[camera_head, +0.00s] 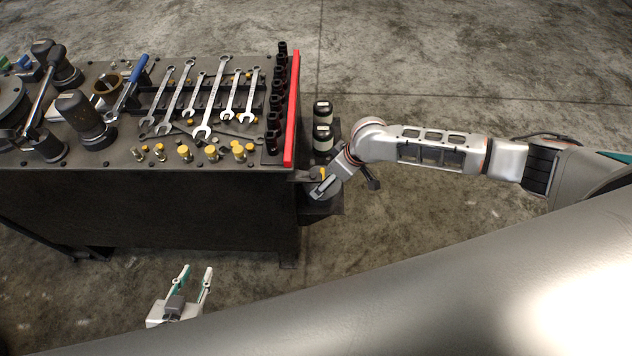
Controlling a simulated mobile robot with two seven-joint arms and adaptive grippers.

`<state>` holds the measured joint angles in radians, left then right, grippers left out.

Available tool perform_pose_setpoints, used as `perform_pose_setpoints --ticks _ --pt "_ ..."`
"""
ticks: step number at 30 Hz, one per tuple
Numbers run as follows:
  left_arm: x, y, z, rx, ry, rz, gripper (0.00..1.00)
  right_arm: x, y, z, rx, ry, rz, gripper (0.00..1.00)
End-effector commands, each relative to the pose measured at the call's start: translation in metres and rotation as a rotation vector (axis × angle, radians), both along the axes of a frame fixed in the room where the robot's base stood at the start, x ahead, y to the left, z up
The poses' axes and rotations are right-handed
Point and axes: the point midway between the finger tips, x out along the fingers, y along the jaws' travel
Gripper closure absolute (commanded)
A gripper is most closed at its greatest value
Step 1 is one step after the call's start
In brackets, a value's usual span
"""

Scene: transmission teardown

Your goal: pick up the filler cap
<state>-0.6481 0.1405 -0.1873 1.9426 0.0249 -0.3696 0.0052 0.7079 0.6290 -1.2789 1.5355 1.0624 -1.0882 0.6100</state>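I cannot tell for sure which part is the filler cap. Several small yellow-topped brass fittings (211,153) stand along the bench's front edge. A small yellow piece (323,172) shows at the side shelf, beside my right gripper. My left gripper (198,268) is in front of the bench, below its top, with its two white and teal fingers apart and nothing between them. My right gripper (323,188) is at the low side shelf on the bench's right end. Its fingers are small and partly hidden, so I cannot tell whether it holds anything.
The dark bench (150,220) carries wrenches (215,95), black sockets (274,118), a red bar (292,108) and dark cylindrical parts (84,115). Two banded black containers (322,138) stand on the side shelf. The concrete floor behind is clear.

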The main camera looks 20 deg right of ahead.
Motion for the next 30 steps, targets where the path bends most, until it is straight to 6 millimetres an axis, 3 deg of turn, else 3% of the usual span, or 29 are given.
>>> perform_pose_setpoints --ticks 7,18,27,28,30 --pt "-0.002 -0.017 -0.002 -0.025 -0.003 -0.013 0.7 0.008 0.007 -0.023 0.0 0.001 0.0 0.0" --pt "0.002 -0.018 -0.004 -0.029 -0.019 -0.017 0.7 0.023 0.02 -0.064 0.0 0.001 0.0 0.0" --pt "0.002 -0.017 -0.004 -0.026 -0.019 -0.017 0.7 0.025 0.022 -0.068 0.001 0.0 0.001 0.0" --pt "0.002 -0.017 -0.004 -0.026 -0.019 -0.017 0.7 0.025 0.022 -0.068 0.002 0.0 0.002 0.03" --pt "0.002 -0.017 -0.005 -0.026 -0.018 -0.017 0.7 0.025 0.021 -0.067 0.001 0.0 0.001 0.21"
